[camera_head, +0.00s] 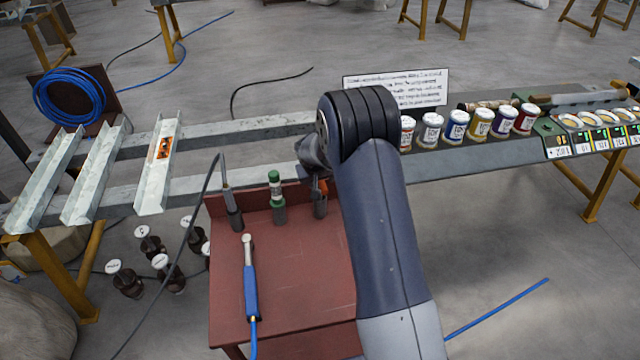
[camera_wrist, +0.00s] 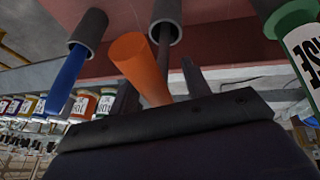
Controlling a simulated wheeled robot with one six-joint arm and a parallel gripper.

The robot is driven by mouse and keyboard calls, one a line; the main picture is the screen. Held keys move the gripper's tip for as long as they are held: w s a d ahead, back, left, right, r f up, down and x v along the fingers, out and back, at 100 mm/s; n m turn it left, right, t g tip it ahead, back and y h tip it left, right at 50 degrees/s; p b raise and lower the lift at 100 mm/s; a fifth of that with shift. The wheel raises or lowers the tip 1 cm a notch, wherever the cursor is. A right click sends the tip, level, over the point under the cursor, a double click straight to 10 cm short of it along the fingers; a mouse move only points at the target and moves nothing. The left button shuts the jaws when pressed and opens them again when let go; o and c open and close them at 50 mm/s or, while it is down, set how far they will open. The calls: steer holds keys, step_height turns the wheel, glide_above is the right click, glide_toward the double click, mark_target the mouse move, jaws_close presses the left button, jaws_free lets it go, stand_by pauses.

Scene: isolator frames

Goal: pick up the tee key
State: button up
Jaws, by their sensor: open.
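An orange-handled tool, which I take to be the tee key, stands in a grey tube holder (camera_head: 320,206) on the red bench. In the head view its orange part (camera_head: 323,186) shows just below my gripper (camera_head: 313,160), partly hidden by my arm. In the wrist view the orange handle (camera_wrist: 140,62) tilts between the two dark fingers of my gripper (camera_wrist: 158,82), with its dark shaft running into the grey holder (camera_wrist: 168,15). The fingers are apart, one on each side of the handle. I cannot tell whether either touches it.
A blue-handled tool (camera_wrist: 68,80) stands in a neighbouring holder. A green-capped bottle (camera_head: 274,190) is on the other side. A corded blue wrench (camera_head: 250,285) lies on the red bench (camera_head: 300,290). Several labelled jars (camera_head: 456,126) line the rail behind.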

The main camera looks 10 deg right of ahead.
steer(key=shift+c, duration=0.3)
jaws_close()
steer(key=shift+r, duration=0.1)
